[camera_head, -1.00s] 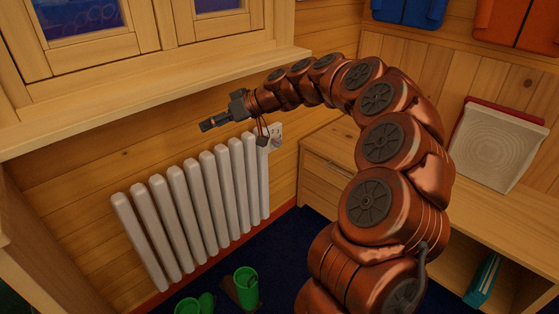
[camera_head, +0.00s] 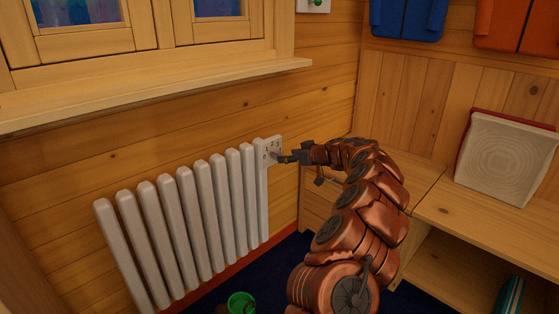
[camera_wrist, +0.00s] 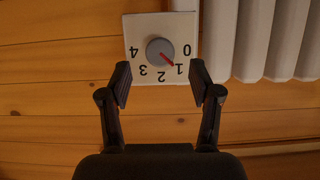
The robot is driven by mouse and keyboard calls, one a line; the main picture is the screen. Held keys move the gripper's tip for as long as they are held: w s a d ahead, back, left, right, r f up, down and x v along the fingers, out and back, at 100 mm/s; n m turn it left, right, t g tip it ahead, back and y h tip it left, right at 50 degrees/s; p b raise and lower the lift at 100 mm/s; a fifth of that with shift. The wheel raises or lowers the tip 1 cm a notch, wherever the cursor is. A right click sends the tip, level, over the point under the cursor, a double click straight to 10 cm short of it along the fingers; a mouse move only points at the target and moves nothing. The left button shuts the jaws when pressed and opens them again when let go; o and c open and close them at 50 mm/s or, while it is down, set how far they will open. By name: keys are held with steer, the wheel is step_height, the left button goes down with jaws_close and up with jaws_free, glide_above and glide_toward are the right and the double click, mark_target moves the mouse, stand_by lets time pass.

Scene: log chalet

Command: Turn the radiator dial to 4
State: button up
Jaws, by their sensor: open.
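The radiator dial (camera_wrist: 160,51) is a round grey knob on a white plate (camera_wrist: 135,30) with the numbers 0 to 4, which appear upside down in the wrist view. Its red pointer aims at the 1. In the head view the plate (camera_head: 268,147) sits at the right end of the white radiator (camera_head: 187,215), and the dial is partly hidden by my gripper. My gripper (camera_wrist: 159,84) is open, its two fingertips just short of the knob and spread wider than it. It also shows in the head view (camera_head: 282,157). Nothing is between the fingers.
A window sill (camera_head: 160,88) juts out above the radiator. A wooden bench (camera_head: 470,220) stands to the right, with a white ribbed panel (camera_head: 505,157) on it. A green cup (camera_head: 241,303) is on the dark floor below.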

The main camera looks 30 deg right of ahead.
mark_target(276, 155)
steer(key=shift+b+x, duration=0.6)
steer(key=shift+x, duration=2.05)
steer(key=shift+w+r, duration=0.1)
steer(key=c, duration=1.1)
